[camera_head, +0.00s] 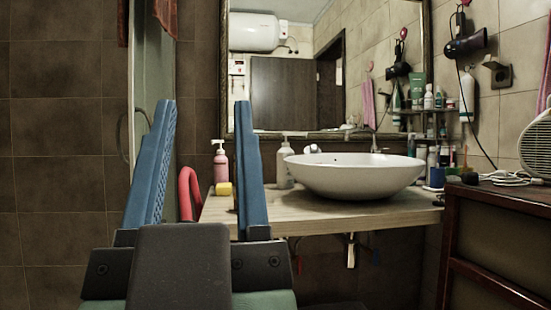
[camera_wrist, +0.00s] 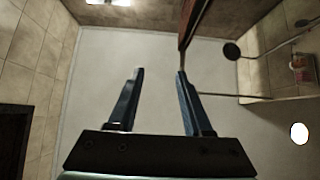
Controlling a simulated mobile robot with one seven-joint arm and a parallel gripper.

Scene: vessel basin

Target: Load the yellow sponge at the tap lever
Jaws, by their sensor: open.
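The yellow sponge (camera_head: 224,189) lies on the wooden counter near its left end, in front of a pink bottle. In the head view it shows between my fingers, close to the right one, and beyond them. My gripper (camera_head: 203,105) is open and empty, its two blue fingers pointing up. The wrist view also shows my gripper (camera_wrist: 160,73) open with nothing between the fingers. A slim metal tap (camera_head: 375,146) stands behind the white basin (camera_head: 355,176); its lever is too small to make out clearly. The sponge and tap are not in the wrist view.
The pink bottle (camera_head: 220,162) and a pale pump bottle (camera_head: 285,166) stand on the counter (camera_head: 300,217). Several toiletries crowd its right end. A dark red cabinet (camera_head: 495,240) is at the right. A red curved object (camera_head: 188,192) is left of the counter. The wrist view shows mostly ceiling (camera_wrist: 160,50).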

